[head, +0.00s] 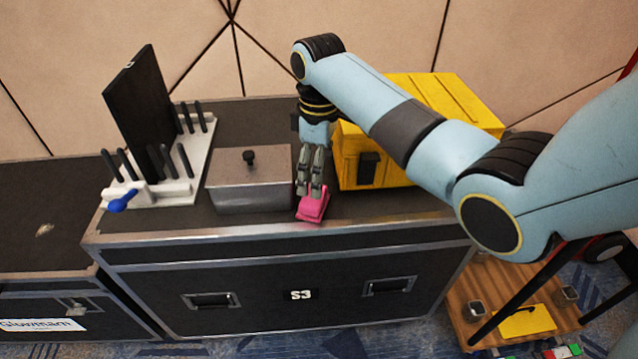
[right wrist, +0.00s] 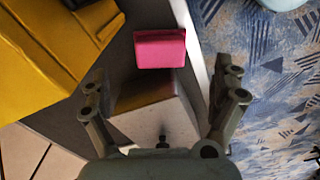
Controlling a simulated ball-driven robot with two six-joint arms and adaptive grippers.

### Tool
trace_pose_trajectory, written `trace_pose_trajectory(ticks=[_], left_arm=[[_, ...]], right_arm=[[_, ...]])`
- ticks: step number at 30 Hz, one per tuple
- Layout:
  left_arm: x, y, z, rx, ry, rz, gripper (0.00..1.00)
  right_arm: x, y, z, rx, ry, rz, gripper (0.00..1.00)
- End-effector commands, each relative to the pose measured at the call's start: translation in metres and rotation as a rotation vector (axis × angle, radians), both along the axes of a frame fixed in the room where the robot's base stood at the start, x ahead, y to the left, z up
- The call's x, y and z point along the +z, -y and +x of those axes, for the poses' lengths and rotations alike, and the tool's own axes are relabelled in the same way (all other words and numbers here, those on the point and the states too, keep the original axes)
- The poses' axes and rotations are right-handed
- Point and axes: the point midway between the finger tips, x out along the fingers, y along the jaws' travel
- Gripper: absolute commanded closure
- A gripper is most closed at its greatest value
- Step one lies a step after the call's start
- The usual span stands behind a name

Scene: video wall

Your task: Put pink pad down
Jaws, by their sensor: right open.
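The pink pad (head: 313,206) rests on top of the black flight case (head: 360,227), close to its front edge, between the metal box and the yellow case. My right gripper (head: 310,191) points down just over the pad in the head view. In the right wrist view the pink pad (right wrist: 160,48) lies beyond the fingertips, and the right gripper (right wrist: 165,90) has its fingers spread wide with nothing between them. My left gripper is not in view.
A metal box (head: 250,180) with a black knob stands left of the pad. A yellow case (head: 440,100) stands behind to the right. A white rack (head: 190,185) with black pegs, a black panel (head: 140,110) and a blue-handled item (head: 122,201) are at the left.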

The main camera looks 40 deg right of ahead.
Motion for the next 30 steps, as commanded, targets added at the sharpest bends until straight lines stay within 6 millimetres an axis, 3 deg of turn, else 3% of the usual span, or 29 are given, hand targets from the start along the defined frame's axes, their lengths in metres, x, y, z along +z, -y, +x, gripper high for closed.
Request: trace_pose_trajectory(ticks=[3,9,30], left_arm=[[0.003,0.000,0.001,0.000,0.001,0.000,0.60],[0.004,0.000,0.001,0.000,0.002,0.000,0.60],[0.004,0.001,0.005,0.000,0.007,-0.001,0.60]], right_arm=[[0.021,0.000,0.000,-0.001,0.002,-0.001,0.04],[0.036,0.000,0.000,-0.001,0.000,0.000,0.04],[0.036,0.000,0.000,-0.001,-0.001,0.000,0.04]])
